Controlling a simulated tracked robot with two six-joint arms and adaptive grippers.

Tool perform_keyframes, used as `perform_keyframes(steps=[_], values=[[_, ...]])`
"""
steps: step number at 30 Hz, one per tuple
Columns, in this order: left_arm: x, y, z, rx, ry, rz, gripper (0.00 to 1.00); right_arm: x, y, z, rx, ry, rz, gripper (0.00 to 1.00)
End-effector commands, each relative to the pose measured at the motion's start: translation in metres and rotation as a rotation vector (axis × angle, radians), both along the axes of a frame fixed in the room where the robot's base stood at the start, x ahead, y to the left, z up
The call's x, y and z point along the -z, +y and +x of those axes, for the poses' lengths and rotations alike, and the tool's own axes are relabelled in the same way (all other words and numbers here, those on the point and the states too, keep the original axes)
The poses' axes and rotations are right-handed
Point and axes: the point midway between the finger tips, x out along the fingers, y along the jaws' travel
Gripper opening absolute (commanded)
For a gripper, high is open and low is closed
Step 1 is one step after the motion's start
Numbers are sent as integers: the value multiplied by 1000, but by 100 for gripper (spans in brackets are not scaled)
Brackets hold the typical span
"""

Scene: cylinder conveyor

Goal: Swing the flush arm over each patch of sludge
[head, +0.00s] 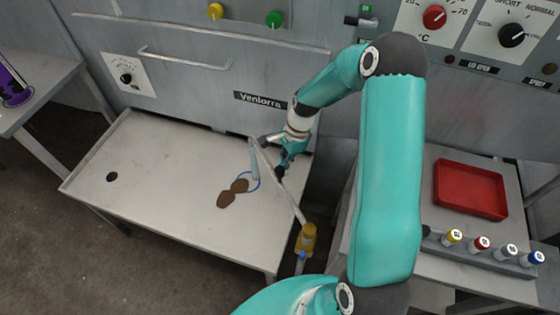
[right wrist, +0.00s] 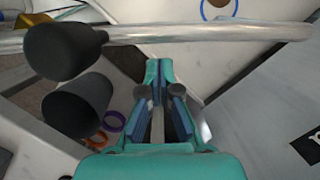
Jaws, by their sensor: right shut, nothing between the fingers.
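The flush arm is a pale metal tube (head: 288,197) reaching from a yellow swivel base (head: 307,238) over the right part of the grey tray (head: 150,150). A short light-blue piece (head: 255,160) hangs near its far end. Two touching brown sludge patches (head: 226,200) lie on the tray left of the tube; a blue ring (head: 248,188) lies at the upper one. My right gripper (head: 287,163) is beside the tube, shut and empty. In the right wrist view the gripper (right wrist: 160,92) is below the tube (right wrist: 200,32), which bears a black knob (right wrist: 65,50). My left gripper is out of view.
The tray has a dark round hole (head: 112,177) at left. The panel wall with a rail (head: 185,60) stands behind. On the right bench are a red tray (head: 470,188) and a rack of capped vials (head: 480,250). The tray's left half is clear.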

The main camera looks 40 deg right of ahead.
Motion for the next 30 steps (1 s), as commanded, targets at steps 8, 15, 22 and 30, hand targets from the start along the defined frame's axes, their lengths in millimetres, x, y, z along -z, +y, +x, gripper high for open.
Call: perform_keyframes(steps=[8, 15, 22, 30], values=[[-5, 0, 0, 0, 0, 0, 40, -3, 13, 4, 2, 0, 0, 0], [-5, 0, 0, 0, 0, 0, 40, -3, 13, 4, 2, 0, 0, 0], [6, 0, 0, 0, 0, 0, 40, 0, 40, 15, -132, -2, 0, 0], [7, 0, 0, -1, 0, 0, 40, -3, 54, 18, -208, 0, 0, 0]])
